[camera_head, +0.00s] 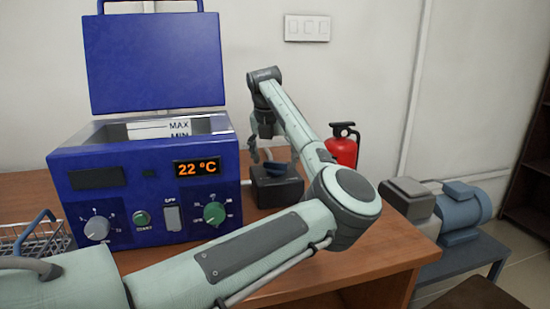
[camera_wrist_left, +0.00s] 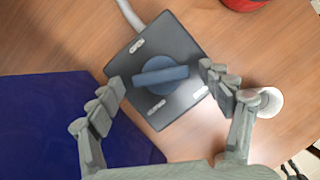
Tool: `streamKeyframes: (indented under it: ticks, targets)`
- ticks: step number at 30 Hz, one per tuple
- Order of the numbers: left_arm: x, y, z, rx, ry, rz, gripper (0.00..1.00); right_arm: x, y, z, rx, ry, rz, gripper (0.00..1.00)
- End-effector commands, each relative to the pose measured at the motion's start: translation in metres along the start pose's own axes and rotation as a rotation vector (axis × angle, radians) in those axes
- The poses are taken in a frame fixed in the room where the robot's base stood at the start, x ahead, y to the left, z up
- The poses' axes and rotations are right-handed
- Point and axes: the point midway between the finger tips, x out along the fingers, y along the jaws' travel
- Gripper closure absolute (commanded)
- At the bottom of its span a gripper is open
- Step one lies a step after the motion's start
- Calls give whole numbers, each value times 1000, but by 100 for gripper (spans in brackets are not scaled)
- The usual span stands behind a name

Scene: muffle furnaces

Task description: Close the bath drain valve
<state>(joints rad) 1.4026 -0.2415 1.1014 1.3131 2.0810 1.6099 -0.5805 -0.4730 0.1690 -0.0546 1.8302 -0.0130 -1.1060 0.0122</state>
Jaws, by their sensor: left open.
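The bath drain valve is a dark box (camera_head: 278,189) with a blue handle (camera_head: 277,166), on the table to the right of the blue bath (camera_head: 150,185). In the left wrist view the box (camera_wrist_left: 180,45) has small pale labels, too small to read. Its bar-shaped blue handle (camera_wrist_left: 160,76) lies roughly across the picture. My left gripper (camera_head: 267,153) is above the valve, pointing down. In the wrist view its fingers (camera_wrist_left: 165,92) are open, one on each side of the handle and apart from it. My right gripper is not in view.
The bath's lid (camera_head: 155,62) is raised; its display reads 22 °C. A wire basket (camera_head: 38,240) is at the left. A red fire extinguisher (camera_head: 342,148) stands behind my left arm. A blue motor-like pump (camera_head: 462,205) is at the right, beyond the table edge.

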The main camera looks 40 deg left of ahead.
Motion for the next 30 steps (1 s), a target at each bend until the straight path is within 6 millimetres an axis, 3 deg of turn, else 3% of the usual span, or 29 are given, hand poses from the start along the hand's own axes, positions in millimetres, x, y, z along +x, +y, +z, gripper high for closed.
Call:
streamKeyframes:
  ticks: [8, 20, 30]
  targets:
    - [2, 0, 0, 0, -1, 0, 22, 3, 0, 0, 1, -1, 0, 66]
    - [1, 0, 0, 1, -1, 0, 70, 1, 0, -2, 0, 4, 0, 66]
    - [2, -1, 0, -60, -1, 26, 70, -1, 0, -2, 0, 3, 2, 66]
